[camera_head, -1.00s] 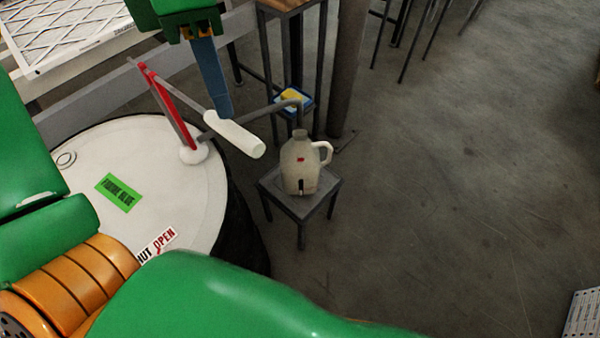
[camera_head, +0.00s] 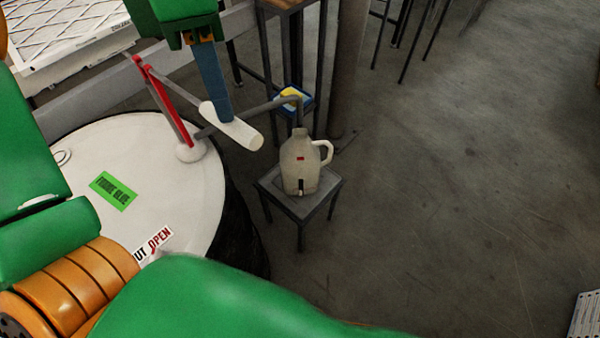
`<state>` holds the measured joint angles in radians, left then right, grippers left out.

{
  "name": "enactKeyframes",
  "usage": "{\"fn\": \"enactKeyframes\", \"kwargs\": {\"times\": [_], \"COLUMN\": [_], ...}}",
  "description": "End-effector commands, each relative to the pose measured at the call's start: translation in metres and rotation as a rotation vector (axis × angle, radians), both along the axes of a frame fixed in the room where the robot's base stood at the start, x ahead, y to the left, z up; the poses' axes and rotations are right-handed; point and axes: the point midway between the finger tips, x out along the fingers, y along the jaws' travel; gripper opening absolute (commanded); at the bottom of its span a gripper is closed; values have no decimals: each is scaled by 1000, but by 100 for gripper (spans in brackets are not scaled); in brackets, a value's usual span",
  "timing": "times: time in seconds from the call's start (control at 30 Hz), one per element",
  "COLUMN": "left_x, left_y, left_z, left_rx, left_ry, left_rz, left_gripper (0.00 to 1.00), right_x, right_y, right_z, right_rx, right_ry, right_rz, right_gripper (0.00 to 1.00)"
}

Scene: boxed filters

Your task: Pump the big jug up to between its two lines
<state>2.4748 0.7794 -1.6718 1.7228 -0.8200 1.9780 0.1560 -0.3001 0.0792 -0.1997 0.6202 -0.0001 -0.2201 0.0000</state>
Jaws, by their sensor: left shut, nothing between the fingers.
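The big jug (camera_head: 299,168) is cream with a side handle and a small red mark. It stands upright on a small dark stool, under the end of the pump's grey spout (camera_head: 262,110). I cannot make out its two lines or its fill level. The pump (camera_head: 170,105) has a red upright on the white drum top and a lever ending in a white grip (camera_head: 237,128). My left gripper (camera_head: 226,117) is shut and empty, pointing down with its tip at the white grip; whether it touches, I cannot tell. My right gripper is not in view.
The white drum (camera_head: 75,225) bears a green label (camera_head: 114,191) and a shut/open tag (camera_head: 153,246). The small stool (camera_head: 302,208) stands right of the drum. A blue and yellow item (camera_head: 291,97) lies behind the spout. The floor at right is mostly clear.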

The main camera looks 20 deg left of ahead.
Motion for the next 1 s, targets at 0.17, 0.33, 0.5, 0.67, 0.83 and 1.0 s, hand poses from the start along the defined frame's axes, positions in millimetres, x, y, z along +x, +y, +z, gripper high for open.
{"fn": "enactKeyframes", "kwargs": {"times": [0.17,0.33,0.5,0.67,0.83,1.0], "left_x": [0,0,0,0,0,0], "left_y": [0,1,1,1,1,1], "left_z": [-8,-17,-24,-23,-23,-31], "left_rx": [1,1,2,2,2,2], "left_ry": [2,2,3,2,2,2], "left_rz": [0,0,0,0,0,0], "left_gripper": [0,0,0,0,0,0], "right_x": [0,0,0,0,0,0], "right_y": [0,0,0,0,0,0], "right_z": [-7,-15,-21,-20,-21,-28], "right_rx": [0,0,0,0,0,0], "right_ry": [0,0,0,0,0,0], "right_rz": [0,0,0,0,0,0], "right_gripper": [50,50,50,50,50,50]}}
